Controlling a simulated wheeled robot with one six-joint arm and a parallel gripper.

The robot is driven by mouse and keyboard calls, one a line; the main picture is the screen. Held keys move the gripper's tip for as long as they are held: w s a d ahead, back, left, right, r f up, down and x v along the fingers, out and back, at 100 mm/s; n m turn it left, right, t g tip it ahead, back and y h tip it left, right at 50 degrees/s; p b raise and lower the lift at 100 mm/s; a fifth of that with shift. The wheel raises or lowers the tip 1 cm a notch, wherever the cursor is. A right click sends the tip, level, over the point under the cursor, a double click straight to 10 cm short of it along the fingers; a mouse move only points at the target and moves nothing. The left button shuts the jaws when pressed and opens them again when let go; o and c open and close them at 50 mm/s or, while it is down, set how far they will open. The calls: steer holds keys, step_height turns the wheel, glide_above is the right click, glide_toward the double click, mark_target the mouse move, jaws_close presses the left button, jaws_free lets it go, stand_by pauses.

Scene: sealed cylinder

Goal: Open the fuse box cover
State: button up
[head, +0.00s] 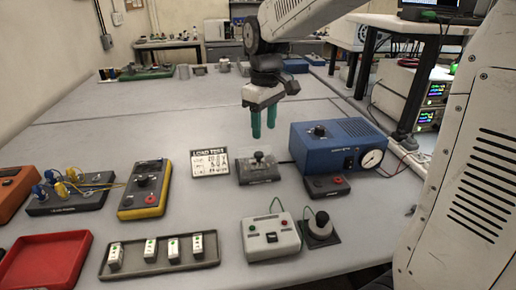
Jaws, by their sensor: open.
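A small grey box (258,174) with a black knob on top sits mid-table, between the load test card and the blue box. It looks like the fuse box, and its top looks like a pale, see-through cover, but the detail is too small to be sure. My gripper (264,122) points down with two teal fingers. The fingers are apart and nothing is between them. In the picture they are just above and behind the grey box's knob, not touching it.
A blue box (340,146) with a dial gauge (371,160) stands close on the right. The load test card (210,161) and a yellow meter (145,188) are to the left. A white switch box (270,238) and a tray of white modules (160,254) lie in front. The table behind is mostly clear.

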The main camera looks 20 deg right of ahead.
mark_target(258, 153)
steer(key=w+f, duration=0.2)
steer(key=shift+w+a+n, duration=0.2)
steer(key=shift+w+n, duration=0.1)
step_height(258, 153, down, 7)
steer(key=shift+f, duration=0.1)
steer(key=shift+c, duration=0.3)
jaws_close()
